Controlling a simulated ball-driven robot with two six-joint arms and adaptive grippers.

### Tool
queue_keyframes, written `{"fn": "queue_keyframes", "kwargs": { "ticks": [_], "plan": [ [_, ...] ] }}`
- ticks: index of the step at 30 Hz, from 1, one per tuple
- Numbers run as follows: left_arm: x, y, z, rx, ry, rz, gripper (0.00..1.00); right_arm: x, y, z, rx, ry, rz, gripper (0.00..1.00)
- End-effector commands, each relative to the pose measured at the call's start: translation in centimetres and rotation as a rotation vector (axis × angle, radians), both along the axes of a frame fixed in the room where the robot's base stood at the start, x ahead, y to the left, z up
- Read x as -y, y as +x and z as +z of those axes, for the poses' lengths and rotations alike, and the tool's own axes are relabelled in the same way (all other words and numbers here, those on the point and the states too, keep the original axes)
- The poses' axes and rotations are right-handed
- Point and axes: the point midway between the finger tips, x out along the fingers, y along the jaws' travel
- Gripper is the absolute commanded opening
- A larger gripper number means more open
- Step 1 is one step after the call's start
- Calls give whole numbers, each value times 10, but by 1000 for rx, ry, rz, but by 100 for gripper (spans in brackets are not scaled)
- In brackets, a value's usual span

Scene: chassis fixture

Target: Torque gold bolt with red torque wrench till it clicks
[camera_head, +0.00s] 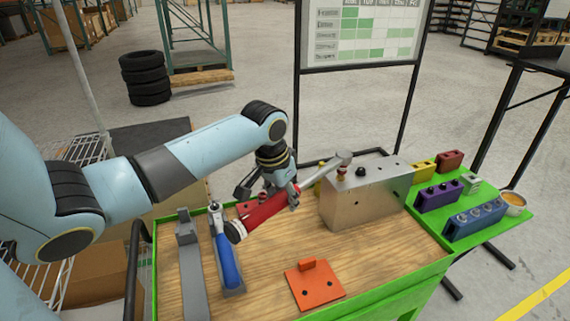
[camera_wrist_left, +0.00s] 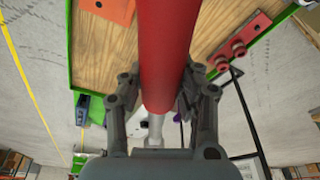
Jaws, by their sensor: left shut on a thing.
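The red torque wrench (camera_head: 265,213) is held slanted above the wooden tabletop, its silver shaft reaching right. Its head (camera_head: 342,159) is at the gold bolt (camera_head: 342,172) on top of the grey metal block (camera_head: 365,195). The head looks to be over the bolt, but I cannot tell whether it is fully seated. My left gripper (camera_head: 272,195) is shut around the wrench's red handle. The handle (camera_wrist_left: 168,45) also runs between both fingers (camera_wrist_left: 163,88) in the left wrist view. My right gripper is not in view.
A blue-handled tool (camera_head: 228,258) and a grey tool (camera_head: 192,270) lie at the left of the workbench. An orange bracket (camera_head: 314,286) lies in front. A black bolt (camera_head: 360,171) sits beside the gold one. Coloured blocks (camera_head: 438,195) stand on the green side shelf.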

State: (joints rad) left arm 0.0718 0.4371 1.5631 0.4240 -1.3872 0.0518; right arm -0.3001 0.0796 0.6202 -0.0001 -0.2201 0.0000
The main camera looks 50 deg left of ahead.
Motion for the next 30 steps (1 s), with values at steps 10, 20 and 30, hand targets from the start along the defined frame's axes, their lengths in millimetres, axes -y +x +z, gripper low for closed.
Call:
{"fn": "queue_keyframes", "kwargs": {
  "ticks": [10,20,30],
  "plan": [
    [0,1,7,5,1,-1,0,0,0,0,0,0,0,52],
    [0,2,25,5,1,-1,0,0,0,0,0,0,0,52],
    [0,2,45,6,1,0,0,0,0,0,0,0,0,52]
  ]
}}
